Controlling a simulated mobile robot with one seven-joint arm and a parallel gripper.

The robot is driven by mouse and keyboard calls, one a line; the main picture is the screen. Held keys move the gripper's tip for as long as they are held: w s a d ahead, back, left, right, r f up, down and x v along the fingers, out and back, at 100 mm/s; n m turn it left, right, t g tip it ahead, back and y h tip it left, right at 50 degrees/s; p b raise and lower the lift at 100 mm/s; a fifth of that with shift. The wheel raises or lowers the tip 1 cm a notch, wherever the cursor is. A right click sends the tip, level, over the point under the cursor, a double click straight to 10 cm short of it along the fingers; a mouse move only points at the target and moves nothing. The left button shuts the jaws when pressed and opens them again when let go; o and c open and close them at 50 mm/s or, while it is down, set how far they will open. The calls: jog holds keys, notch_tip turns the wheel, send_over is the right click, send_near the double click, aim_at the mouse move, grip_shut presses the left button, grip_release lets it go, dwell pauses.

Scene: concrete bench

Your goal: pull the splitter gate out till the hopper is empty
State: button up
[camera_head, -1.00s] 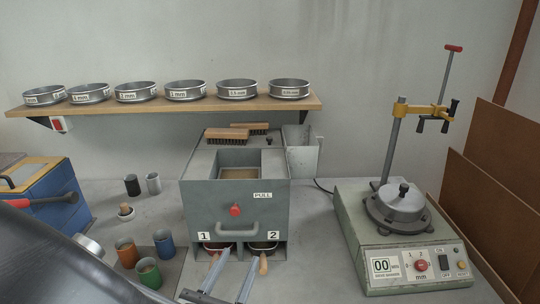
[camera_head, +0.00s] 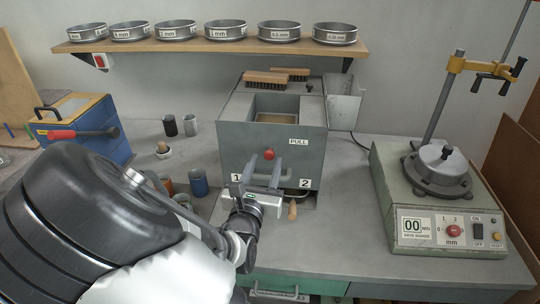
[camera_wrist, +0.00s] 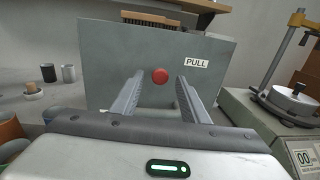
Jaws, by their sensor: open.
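The splitter is a grey metal box (camera_head: 250,125) on the bench, with an open hopper (camera_head: 285,103) in its top. Tan-brown material or surface (camera_head: 272,118) shows low in the hopper; its depth is unclear. The gate's red knob (camera_head: 269,155) is on the front face, below and left of the PULL label. My gripper (camera_head: 263,166) is open in front of that face. In the wrist view the red knob (camera_wrist: 160,76) appears between the two open fingertips, with a gap on each side. I cannot tell whether the fingers reach past it. My gripper hides the front handle and most of the pans.
Two brushes (camera_head: 265,77) lie on the splitter's top. A sieve shaker (camera_head: 435,205) stands right, a blue box (camera_head: 85,130) with a red-handled tool left. Several cups (camera_head: 199,183) stand near my arm. A shelf (camera_head: 215,48) of sieves is above. A wooden handle (camera_head: 292,211) sticks out below label 2.

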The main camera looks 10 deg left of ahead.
jog(key=shift+w, duration=1.4)
grip_shut()
jog(key=s+p, duration=0.1)
jog(key=s, duration=0.3)
jog(key=shift+s+d+p, duration=0.2)
jog(key=shift+p, duration=0.1)
jog(key=shift+f, duration=0.1)
jog(key=shift+s, duration=0.1)
grip_release()
jog(key=shift+s, duration=0.1)
jog(key=s, duration=1.7)
jog(key=shift+s+a, duration=0.2)
jog(key=shift+a, duration=0.15)
